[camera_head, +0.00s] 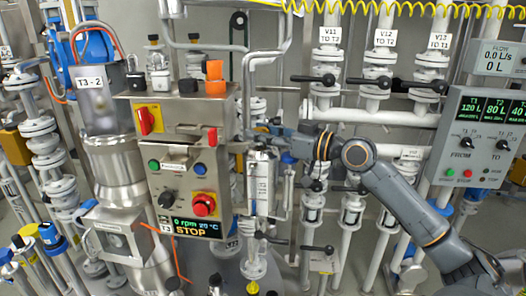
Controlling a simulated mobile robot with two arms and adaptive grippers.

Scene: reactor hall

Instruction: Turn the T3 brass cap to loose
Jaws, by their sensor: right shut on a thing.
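My right arm comes in from the right, and my right gripper (262,142) is at the top of a slim silvery upright cylinder (261,183) with a white label, just right of the control box. The gripper is shut on the T3 brass cap there. The cap is hidden by the fingers, so I cannot tell how far it is turned. The control box (157,206) shows 0 rpm, 20 °C and STOP on its display. My left gripper is not in view.
Behind my right arm stand white pipes with black-handled valves under the signs V11 (331,36), V12 (384,38) and V13 (439,41). A transfer panel (487,136) is at the right. A steel vessel marked T3-2 (99,105) stands left, close beside the control box.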

